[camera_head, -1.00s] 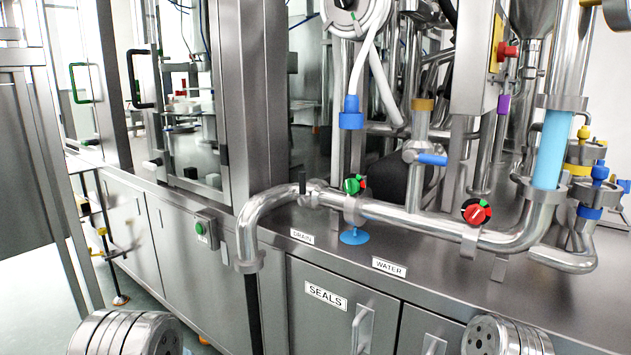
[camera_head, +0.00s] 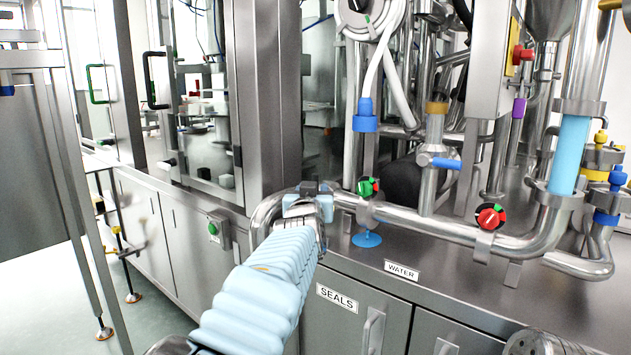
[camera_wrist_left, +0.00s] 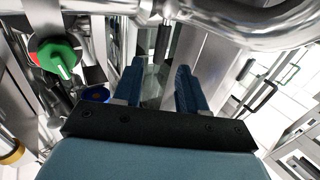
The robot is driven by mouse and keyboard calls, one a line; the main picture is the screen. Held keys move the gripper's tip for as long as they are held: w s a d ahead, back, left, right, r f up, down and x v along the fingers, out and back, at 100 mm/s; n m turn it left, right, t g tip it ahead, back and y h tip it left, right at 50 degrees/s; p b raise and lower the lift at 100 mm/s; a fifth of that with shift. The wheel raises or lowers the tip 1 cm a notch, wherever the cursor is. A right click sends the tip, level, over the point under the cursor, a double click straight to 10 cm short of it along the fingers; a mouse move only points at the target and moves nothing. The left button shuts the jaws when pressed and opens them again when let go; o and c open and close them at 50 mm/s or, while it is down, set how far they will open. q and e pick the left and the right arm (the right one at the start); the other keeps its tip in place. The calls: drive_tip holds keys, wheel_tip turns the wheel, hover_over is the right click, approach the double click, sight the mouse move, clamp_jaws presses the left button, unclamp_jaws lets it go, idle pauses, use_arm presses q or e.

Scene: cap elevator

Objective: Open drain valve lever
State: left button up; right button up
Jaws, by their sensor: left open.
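My left arm reaches forward in the head view, with its gripper (camera_head: 308,199) at the left end of the horizontal steel pipe, by the drain valve. The arm and gripper cover much of the valve and the DRAIN label. In the left wrist view the two blue fingers (camera_wrist_left: 157,88) are apart. A dark upright bar, which looks like the drain valve lever (camera_wrist_left: 162,42), shows beyond and between the fingertips. I cannot tell whether either finger touches it. The steel pipe (camera_wrist_left: 240,25) crosses the top of that view. My right gripper is not in view.
A green-and-red knob (camera_head: 367,187) sits on the pipe right of the gripper, and shows at left in the wrist view (camera_wrist_left: 58,58). A red knob (camera_head: 490,216) is farther right. The WATER label (camera_head: 401,271) lies on the bare counter. A tall steel cabinet post (camera_head: 270,100) stands behind.

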use_arm(q)
drive_tip(key=w+p, duration=0.1)
drive_tip(key=w, duration=0.7)
drive_tip(key=shift+d+p, duration=0.15)
drive_tip(key=shift+p, duration=0.2)
drive_tip(key=shift+s, duration=0.1)
clamp_jaws()
